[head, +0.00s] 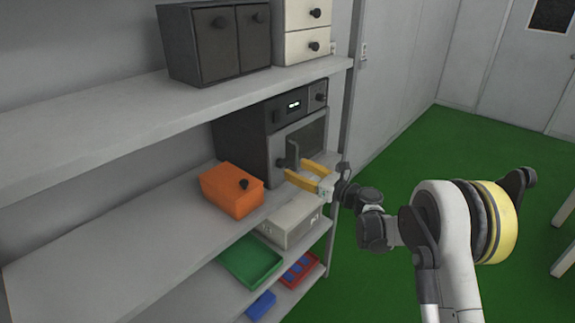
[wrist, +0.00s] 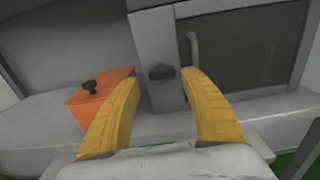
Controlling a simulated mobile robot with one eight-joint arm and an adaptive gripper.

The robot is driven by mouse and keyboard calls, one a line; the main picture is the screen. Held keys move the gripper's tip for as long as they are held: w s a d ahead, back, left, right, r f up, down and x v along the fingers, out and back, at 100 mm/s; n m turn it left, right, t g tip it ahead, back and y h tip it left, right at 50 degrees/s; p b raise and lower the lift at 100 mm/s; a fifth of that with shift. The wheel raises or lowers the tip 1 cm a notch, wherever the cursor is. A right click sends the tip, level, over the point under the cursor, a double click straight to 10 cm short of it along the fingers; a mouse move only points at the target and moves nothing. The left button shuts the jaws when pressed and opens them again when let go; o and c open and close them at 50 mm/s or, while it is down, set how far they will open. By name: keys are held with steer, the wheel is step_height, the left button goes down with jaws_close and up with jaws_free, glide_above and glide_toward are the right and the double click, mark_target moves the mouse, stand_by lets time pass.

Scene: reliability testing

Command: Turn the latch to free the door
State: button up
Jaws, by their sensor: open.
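A grey microwave-like appliance (head: 255,135) with a dark door window (head: 305,138) stands on the middle shelf. A small dark latch knob (head: 282,163) sits on its front, left of the door handle (head: 293,150). In the wrist view the latch (wrist: 161,73) lies flat on the grey front strip, with the handle (wrist: 191,62) just to its right. My gripper (head: 302,170) has yellow fingers, open and empty, in front of the appliance. In the wrist view its fingertips (wrist: 163,85) are spread to either side of the latch; I cannot tell whether they touch anything.
An orange box with a black knob (head: 230,192) stands left of the appliance, close to my left finger. A light grey box (head: 288,222), a green tray (head: 250,262) and a red tray (head: 298,270) are lower down. The upper shelf (head: 120,115) holds drawer cabinets.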

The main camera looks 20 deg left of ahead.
mark_target(286, 163)
steer(key=x, duration=0.5)
steer(key=shift+w+b, duration=0.1)
steer(key=shift+b, duration=0.3)
steer(key=c, duration=0.9)
